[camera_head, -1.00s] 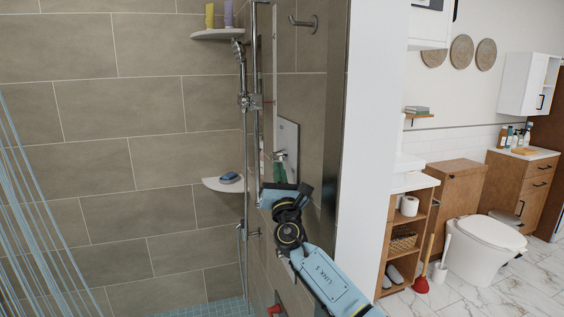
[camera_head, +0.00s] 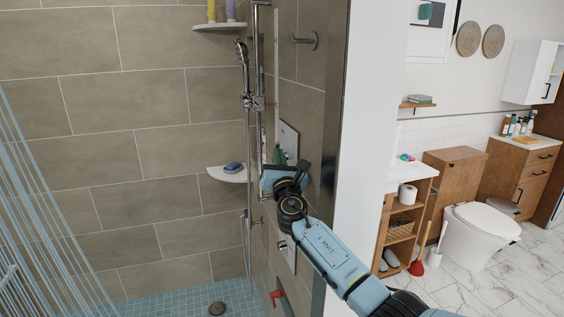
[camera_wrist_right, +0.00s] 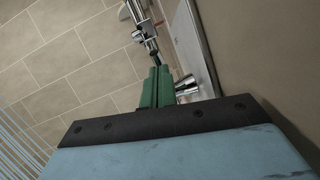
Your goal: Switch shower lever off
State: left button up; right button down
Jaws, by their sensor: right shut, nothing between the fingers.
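A chrome shower handle (camera_wrist_right: 186,88) sticks out from a wall plate (camera_head: 288,140) on the right shower wall. In the right wrist view it is just right of my green fingertips; I cannot tell whether they touch it. My right gripper (camera_wrist_right: 157,86) is shut and empty, its green fingertips also showing in front of the plate in the head view (camera_head: 279,155). There the gripper body hides much of the handle. A lower plate with a chrome knob (camera_head: 282,246) and a red lever-like part (camera_head: 275,295) show below. My left gripper is not in view.
A chrome rail with a hand shower (camera_head: 244,75) stands left of the plate. Corner shelves hold bottles (camera_head: 230,10) and a blue item (camera_head: 233,166). The shower wall's end edge (camera_head: 335,130) lies close to my right arm. The shower floor (camera_head: 180,303) is mostly clear.

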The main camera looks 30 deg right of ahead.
jog(key=shift+w+d+r, duration=0.15)
jog(key=shift+w+r, duration=0.55)
jog(key=shift+r, duration=0.3)
jog(key=shift+w+d+r, duration=0.1)
jog(key=shift+w+r, duration=0.45)
jog(key=shift+w, duration=0.15)
jog(key=s+a+r+p, duration=0.4)
jog(key=s+r+p, duration=0.1)
jog(key=s, duration=0.5)
jog(key=shift+s+r, duration=0.3)
jog(key=shift+r, duration=0.4)
